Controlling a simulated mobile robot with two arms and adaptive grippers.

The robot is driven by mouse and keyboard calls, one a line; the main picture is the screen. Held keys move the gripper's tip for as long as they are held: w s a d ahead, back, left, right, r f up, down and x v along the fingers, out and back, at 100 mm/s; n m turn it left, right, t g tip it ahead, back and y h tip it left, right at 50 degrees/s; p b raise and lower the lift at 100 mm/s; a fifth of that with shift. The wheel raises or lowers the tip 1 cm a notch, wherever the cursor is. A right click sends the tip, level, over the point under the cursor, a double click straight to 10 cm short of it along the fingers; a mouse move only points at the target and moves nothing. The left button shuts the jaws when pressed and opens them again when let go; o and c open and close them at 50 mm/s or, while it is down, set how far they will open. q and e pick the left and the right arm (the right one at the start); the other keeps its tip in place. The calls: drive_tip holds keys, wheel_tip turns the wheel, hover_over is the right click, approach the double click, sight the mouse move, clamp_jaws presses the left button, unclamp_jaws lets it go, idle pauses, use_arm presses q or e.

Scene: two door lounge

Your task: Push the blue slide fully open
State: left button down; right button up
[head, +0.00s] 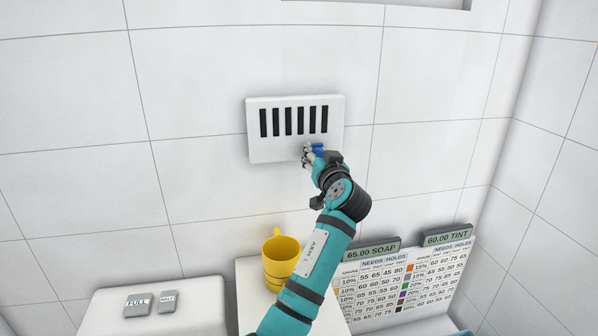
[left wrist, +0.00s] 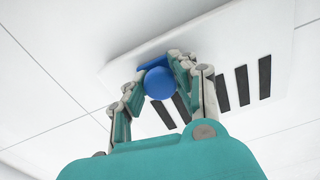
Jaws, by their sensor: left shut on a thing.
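The blue slide (head: 318,149) is on the lower right part of a white vent plate (head: 272,152) on the tiled wall. The plate has a row of black slots, all showing dark in the head view. My left gripper (head: 309,156) is at the slide, its fingers shut on the blue knob. In the left wrist view the round blue knob (left wrist: 158,83) sits between the two fingers of my left gripper (left wrist: 160,75). The fingers hide part of the slide and some slots. My right gripper is not in view.
A yellow mug (head: 281,262) stands on a white ledge (head: 250,290) below the vent. A white box with FULL (head: 138,304) and HALF (head: 168,301) buttons is at lower left. Chart boards (head: 372,285) stand at lower right. The wall around the vent is clear.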

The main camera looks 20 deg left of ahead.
use_arm(q)
drive_tip(key=shift+w+d, duration=0.65)
drive_tip(key=shift+d, duration=0.2)
drive_tip(key=c, duration=1.4)
unclamp_jaws()
drive_tip(key=shift+a+r, duration=0.1)
drive_tip(key=o, duration=0.4)
drive_tip(key=v, duration=0.7)
drive_tip(key=shift+s+d, duration=0.2)
drive_tip(key=shift+d, duration=0.1)
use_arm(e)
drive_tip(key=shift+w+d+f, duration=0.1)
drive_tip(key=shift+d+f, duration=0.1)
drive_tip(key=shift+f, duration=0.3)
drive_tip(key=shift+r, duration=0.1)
